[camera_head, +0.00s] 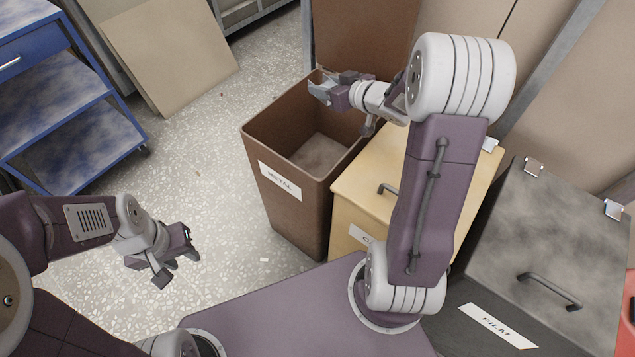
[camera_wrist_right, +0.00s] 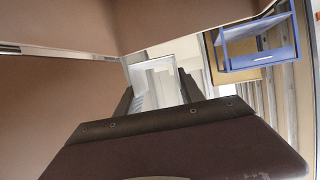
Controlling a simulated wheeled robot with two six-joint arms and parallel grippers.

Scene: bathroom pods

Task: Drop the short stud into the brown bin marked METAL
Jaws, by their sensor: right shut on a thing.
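The brown bin (camera_head: 257,150), labelled METAL on its front, stands open on the floor in the head view, its inside looking empty where I can see. My right gripper (camera_head: 325,88) is over the back part of the bin's opening, near the rim. It is shut on the short stud, a pale grey metal piece that shows between the fingers in the right wrist view (camera_wrist_right: 160,78). In the head view the stud is small and hard to tell from the fingers. My left gripper (camera_head: 174,260) is open and empty, low at the left, apart from the bin.
A yellow bin (camera_head: 360,185) with a closed, handled lid stands right of the brown bin. A dark bin marked FILM (camera_head: 575,240) is further right. A blue shelf cart (camera_head: 75,105) and a leaning tan board (camera_head: 168,52) are at the left.

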